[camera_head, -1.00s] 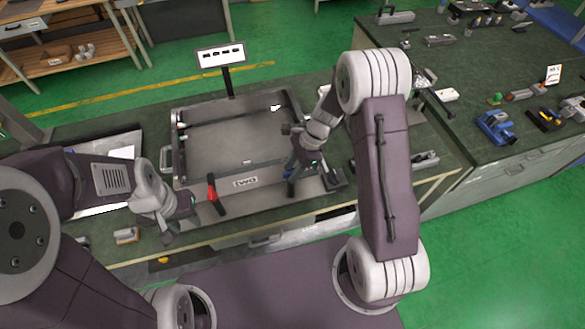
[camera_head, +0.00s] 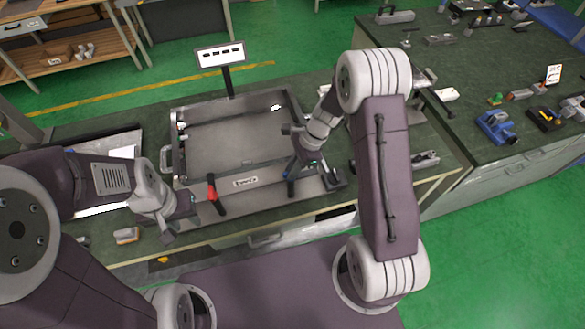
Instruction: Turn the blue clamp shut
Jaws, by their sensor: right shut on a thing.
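The blue clamp (camera_head: 291,186) is at the front edge of the grey metal tray (camera_head: 178,150), right of its white label. Only a small dark blue part shows below my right gripper (camera_head: 296,167), which covers the rest. The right gripper is shut on the blue clamp and tilted down from the right. A red clamp (camera_head: 212,190) stands upright at the tray's front left. My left gripper (camera_head: 192,207) is just left of the red clamp, apart from it. Its fingers are too small and dark to tell whether they are open.
A sign on a post (camera_head: 220,56) stands behind the tray. A small beige block (camera_head: 126,235) lies at the bench's front left. A dark metal part (camera_head: 334,178) sits right of the blue clamp. Another bench at right holds a blue tool (camera_head: 496,126) and several parts.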

